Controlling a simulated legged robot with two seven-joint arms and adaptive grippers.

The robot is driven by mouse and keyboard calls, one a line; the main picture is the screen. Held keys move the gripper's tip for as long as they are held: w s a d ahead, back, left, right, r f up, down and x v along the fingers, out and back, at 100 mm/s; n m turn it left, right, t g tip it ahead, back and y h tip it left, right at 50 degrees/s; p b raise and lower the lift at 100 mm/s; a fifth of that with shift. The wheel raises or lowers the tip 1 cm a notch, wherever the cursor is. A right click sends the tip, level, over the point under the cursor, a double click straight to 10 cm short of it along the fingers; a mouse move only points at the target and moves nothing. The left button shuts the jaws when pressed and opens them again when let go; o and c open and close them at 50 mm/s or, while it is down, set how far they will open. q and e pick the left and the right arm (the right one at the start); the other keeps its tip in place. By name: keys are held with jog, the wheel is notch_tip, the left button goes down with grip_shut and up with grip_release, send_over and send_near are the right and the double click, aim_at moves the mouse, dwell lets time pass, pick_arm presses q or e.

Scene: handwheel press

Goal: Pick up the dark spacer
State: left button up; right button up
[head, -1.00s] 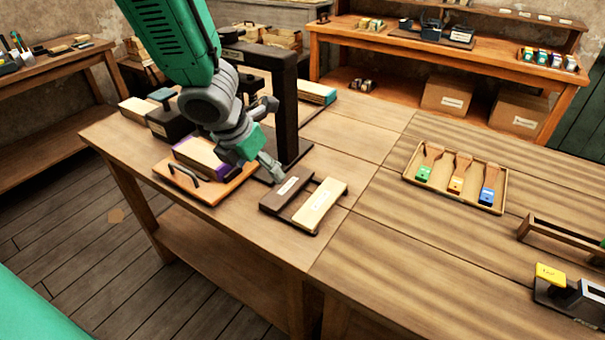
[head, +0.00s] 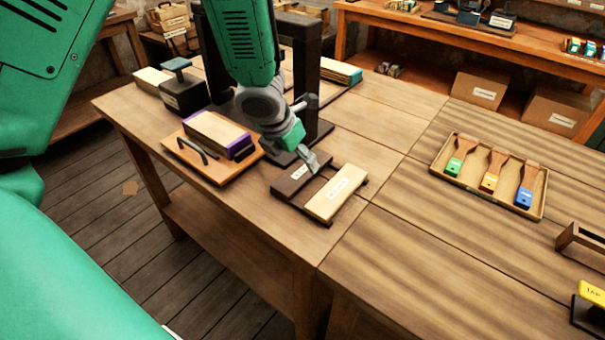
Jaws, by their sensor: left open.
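The dark spacer (head: 287,188), a dark brown block with a small white label, lies on a dark tray on the workbench. A pale wooden spacer (head: 336,194) lies beside it to the right. My left gripper (head: 313,164) is open, pointing down at the far end of the dark spacer. Its fingers are small in the picture, and I cannot tell whether they touch the block. No block is seen lifted. My right gripper is not in view.
The dark press frame (head: 306,85) stands just behind the gripper. A board with a handle (head: 190,155) carries a purple-edged block (head: 218,133) to the left. A tray of brushes (head: 440,172) lies right. The bench front is clear.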

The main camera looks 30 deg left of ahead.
aim_at(301, 170)
pick_arm(q)
jog(key=b+x, duration=0.1)
jog(key=x, duration=0.3)
jog(key=shift+s+d, duration=0.15)
jog(key=shift+d, duration=0.05)
jog(key=shift+d+f, duration=0.15)
jog(key=shift+d, duration=0.5)
jog(key=c, duration=1)
jog(key=shift+a, duration=0.35)
jog(key=shift+c, duration=1.4)
jog(key=shift+a, duration=0.2)
